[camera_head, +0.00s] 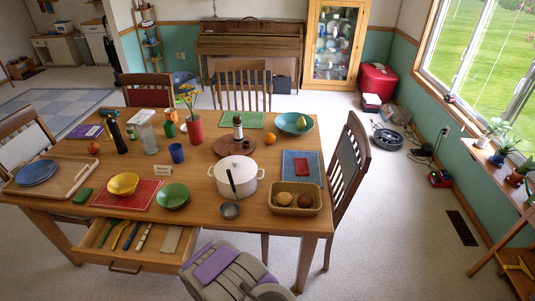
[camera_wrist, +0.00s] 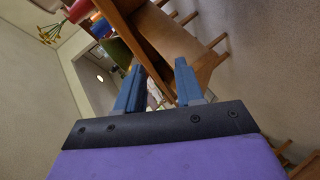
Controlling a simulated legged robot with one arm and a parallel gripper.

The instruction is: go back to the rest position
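My gripper (camera_wrist: 158,82) shows in the wrist view with its two blue fingers apart and nothing between them. In the head view, my grey and purple arm (camera_head: 232,270) is at the bottom middle, in front of the table's near edge. The fingertips cannot be made out there. The wooden table (camera_head: 300,226) has an open drawer (camera_head: 128,268) on its near left side, with several long utensils in it.
A ladle (camera_head: 230,210) lies beside a white pot (camera_head: 237,177). A basket (camera_head: 293,211) sits at the near right corner. Chairs (camera_head: 348,170) stand around the table. The floor on the right is mostly clear, with a robot vacuum (camera_head: 387,138) near the window wall.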

